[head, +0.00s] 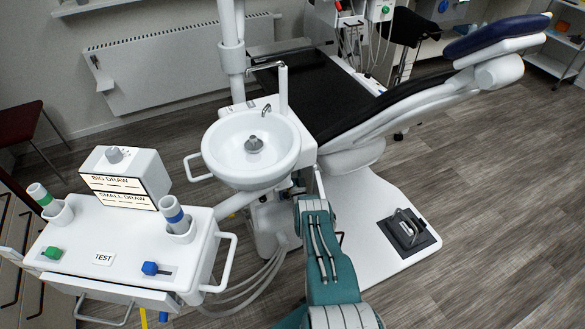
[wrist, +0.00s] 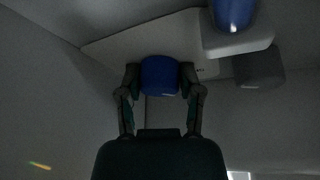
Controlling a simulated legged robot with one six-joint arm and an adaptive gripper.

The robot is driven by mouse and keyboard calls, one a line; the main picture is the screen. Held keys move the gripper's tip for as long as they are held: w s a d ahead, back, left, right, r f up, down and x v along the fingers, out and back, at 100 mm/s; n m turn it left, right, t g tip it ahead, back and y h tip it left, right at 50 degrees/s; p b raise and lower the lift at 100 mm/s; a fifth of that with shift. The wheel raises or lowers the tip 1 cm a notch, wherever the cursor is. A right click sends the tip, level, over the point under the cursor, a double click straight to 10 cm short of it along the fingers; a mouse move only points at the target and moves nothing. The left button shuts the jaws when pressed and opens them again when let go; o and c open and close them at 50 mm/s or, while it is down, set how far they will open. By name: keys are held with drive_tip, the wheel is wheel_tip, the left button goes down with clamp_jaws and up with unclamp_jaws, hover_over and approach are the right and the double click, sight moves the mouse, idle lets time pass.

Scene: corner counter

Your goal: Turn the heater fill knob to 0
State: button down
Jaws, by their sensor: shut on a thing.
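In the wrist view, my gripper (wrist: 160,82) is shut on a blue round knob (wrist: 159,75), with one dark finger on each side of it. The knob sits in front of a pale, angular panel (wrist: 112,48). A small dark mark on the panel is too small to read, and so is the knob's setting. In the head view my teal arm reaches forward beside the basin, and my gripper does not show there. That view has a blue knob (head: 150,268), a green knob (head: 52,252) and a grey dial (head: 115,155).
A larger blue cylinder (wrist: 233,14) in a white holder is close by, up and right of my gripper. The white basin (head: 215,160) and reclined dental chair (head: 320,95) crowd my arm. A foot pedal (head: 407,230) lies right. Open floor is at right.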

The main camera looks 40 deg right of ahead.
drive_tip(key=shift+f+n, duration=0.1)
drive_tip(key=shift+n, duration=0.2)
drive_tip(key=shift+c, duration=1.3)
unclamp_jaws()
drive_tip(key=shift+d, duration=0.1)
drive_tip(key=v, duration=0.7)
drive_tip(key=shift+s+f, duration=0.15)
drive_tip(key=shift+s, duration=0.05)
